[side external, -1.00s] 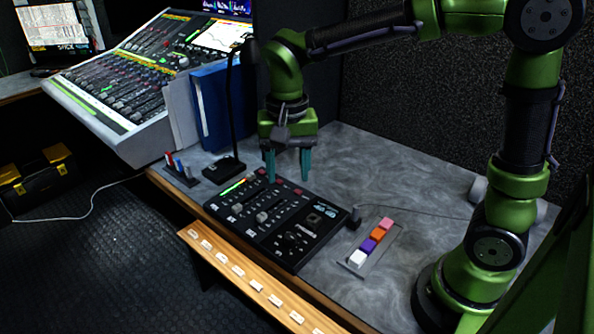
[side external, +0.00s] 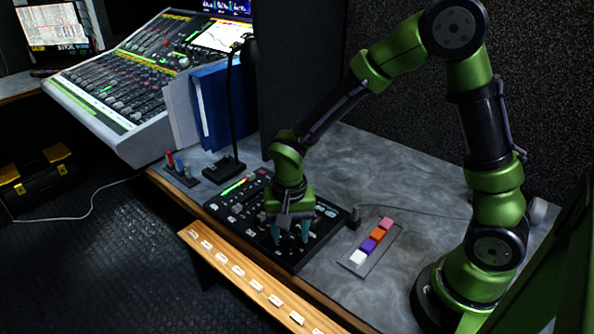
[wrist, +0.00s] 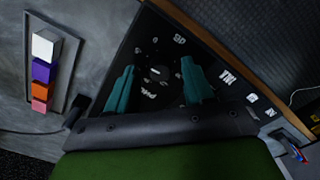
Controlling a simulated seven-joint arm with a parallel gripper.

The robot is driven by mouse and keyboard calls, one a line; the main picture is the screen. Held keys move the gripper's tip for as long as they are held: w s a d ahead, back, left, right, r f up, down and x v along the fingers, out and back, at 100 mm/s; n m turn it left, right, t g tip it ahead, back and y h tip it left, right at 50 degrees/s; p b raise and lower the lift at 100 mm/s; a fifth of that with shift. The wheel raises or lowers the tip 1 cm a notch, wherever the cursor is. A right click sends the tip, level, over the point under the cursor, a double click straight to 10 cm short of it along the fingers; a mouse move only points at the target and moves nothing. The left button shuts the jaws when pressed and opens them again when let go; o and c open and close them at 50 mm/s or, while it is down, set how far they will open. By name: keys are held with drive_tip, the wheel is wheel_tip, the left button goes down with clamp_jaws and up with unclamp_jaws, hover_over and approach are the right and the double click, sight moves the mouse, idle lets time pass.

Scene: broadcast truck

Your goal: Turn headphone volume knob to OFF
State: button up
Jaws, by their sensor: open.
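The black control panel (side external: 232,213) lies on the grey desk, with small knobs, white labels and a lit green-to-red strip. My gripper (side external: 291,233) is low over the panel's near right part, fingers pointing down. In the wrist view my gripper (wrist: 158,84) is open, with its two teal fingers apart and nothing held. A small dark round knob (wrist: 158,73) with a pale mark shows between the fingers, around which there is a gap.
A tray with white, purple, orange and pink blocks (side external: 371,243) lies right of the panel. A gooseneck lamp or microphone base (side external: 224,169) and a small holder with coloured items (side external: 180,171) stand behind left. A wooden labelled rail (side external: 235,270) runs along the front.

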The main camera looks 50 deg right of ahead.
drive_tip(key=shift+f, duration=0.25)
clamp_jaws()
